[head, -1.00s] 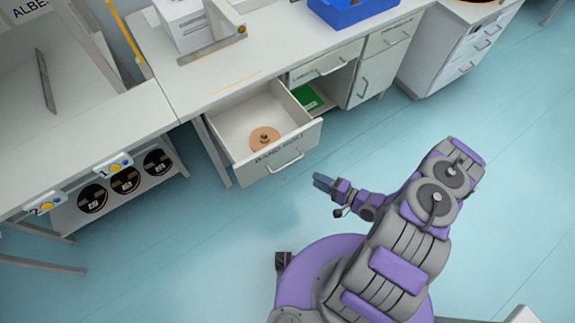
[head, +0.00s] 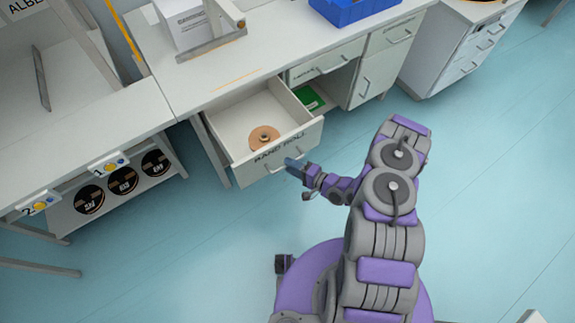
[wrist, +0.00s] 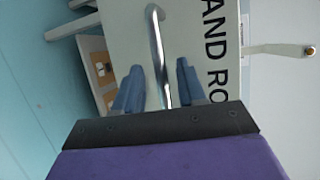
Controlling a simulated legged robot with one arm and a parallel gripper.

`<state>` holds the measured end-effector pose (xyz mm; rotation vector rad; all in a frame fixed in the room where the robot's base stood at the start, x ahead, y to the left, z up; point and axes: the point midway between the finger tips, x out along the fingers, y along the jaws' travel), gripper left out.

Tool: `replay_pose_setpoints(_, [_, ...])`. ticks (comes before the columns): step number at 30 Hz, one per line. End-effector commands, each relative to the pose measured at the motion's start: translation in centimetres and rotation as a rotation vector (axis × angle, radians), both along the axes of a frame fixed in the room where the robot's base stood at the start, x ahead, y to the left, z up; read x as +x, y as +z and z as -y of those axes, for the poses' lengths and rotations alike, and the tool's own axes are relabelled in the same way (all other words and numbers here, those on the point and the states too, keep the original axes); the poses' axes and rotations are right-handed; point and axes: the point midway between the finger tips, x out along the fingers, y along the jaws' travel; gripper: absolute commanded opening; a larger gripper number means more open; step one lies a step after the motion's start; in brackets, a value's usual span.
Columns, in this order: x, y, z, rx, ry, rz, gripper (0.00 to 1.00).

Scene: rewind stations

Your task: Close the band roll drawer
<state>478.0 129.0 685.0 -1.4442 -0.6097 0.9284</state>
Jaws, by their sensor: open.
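The band roll drawer (head: 236,161) is pulled out from under the white bench, with a tan roll (head: 264,139) lying inside. Its front, lettered "BAND ROLL", also fills much of the wrist view (wrist: 190,25). The drawer's metal handle (wrist: 157,45) runs down between my two blue fingers in the wrist view. My gripper (head: 292,166) is open at the drawer front, by the handle (head: 287,170). I cannot tell whether the fingers touch the handle.
A blue bin (head: 350,8) and a white box (head: 186,22) stand on the bench (head: 235,72). Right of the drawer, an open compartment holds a green item (head: 308,98). Several black rolls sit on a low shelf (head: 80,205) at left. The floor (head: 470,190) at right is clear.

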Motion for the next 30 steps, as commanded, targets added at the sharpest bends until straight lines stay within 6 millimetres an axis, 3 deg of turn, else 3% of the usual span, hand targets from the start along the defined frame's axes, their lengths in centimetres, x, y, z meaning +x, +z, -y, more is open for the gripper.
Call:
replay_pose_setpoints(7, [1.0,-0.4,-1.5,-0.001,0.0,0.001,0.4])
replay_pose_setpoints(18, [1.1,-0.4,-1.8,0.0,-0.001,0.0,0.4])
replay_pose_setpoints(30, [1.1,-0.4,-1.8,0.0,-0.001,-0.001,0.03])
